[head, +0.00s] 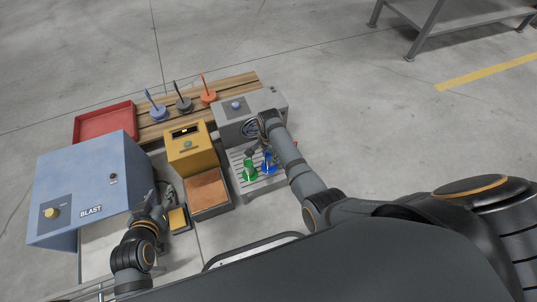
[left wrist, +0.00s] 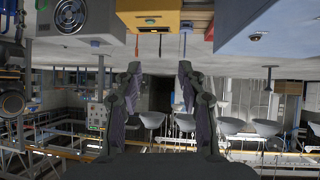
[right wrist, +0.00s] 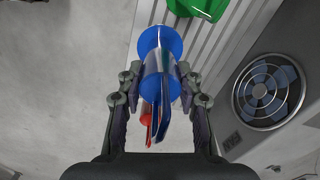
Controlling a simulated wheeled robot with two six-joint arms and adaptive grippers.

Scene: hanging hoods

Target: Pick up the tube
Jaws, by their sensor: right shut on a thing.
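A blue tube-like piece (right wrist: 160,82) with wide round ends is between the fingers of my right gripper (right wrist: 160,70), which is shut on it. In the head view the blue piece (head: 268,169) is at the slatted grey tray (head: 250,190), partly hidden by my right gripper (head: 263,153). I cannot tell whether it touches the slats. A green piece (head: 249,174) stands on the tray beside it, and it also shows in the right wrist view (right wrist: 203,7). A red piece (right wrist: 147,118) shows behind the blue one. My left gripper (left wrist: 159,68) is open and empty, near the blue cabinet.
The blue BLAST cabinet (head: 85,185) is at left. A yellow box (head: 190,153), brown-topped block (head: 207,192) and grey fan unit (head: 270,105) stand in the middle. A red tray (head: 103,121) and wooden boards (head: 235,86) with several upright tools lie behind.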

